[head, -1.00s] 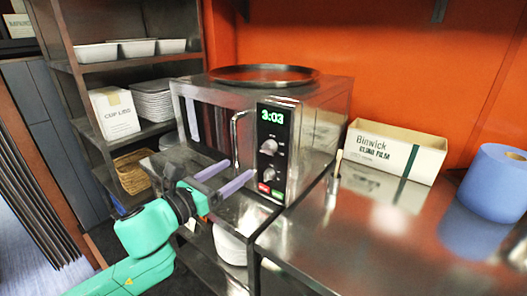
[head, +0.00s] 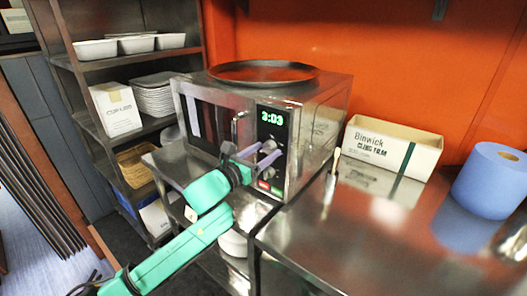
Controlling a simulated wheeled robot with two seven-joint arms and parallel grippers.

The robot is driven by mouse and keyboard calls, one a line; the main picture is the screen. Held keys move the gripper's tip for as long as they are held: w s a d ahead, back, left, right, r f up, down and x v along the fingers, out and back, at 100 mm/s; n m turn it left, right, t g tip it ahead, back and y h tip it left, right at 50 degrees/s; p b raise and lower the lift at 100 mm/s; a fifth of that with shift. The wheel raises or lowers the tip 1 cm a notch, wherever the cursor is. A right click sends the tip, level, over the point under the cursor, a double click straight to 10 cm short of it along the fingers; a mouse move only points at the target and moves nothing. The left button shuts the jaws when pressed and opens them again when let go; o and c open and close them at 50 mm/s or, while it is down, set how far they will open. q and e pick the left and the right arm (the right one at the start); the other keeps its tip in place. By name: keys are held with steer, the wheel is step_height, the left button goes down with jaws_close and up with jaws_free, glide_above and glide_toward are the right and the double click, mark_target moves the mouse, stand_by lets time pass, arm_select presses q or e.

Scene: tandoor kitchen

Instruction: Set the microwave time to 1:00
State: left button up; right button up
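The steel microwave (head: 318,130) stands on a metal shelf unit. Its black control panel carries a green display (head: 271,118) that seems to read 3:03; the last digit is hard to make out. My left gripper (head: 271,150) is at the panel, just below the display, with its two purple fingers apart. The fingers and wrist cover much of the dials, so I cannot tell whether a finger touches one. The red and green buttons (head: 270,188) show below the fingers. My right gripper is not in view.
A round dark tray (head: 263,72) lies on the microwave. The vertical door handle (head: 235,128) is close to my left gripper. A cling film box (head: 392,147) and a blue roll (head: 491,182) stand on the steel counter (head: 350,235) at right. Shelves with dishes are at left.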

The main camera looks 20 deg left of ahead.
arm_select(q)
jaws_close()
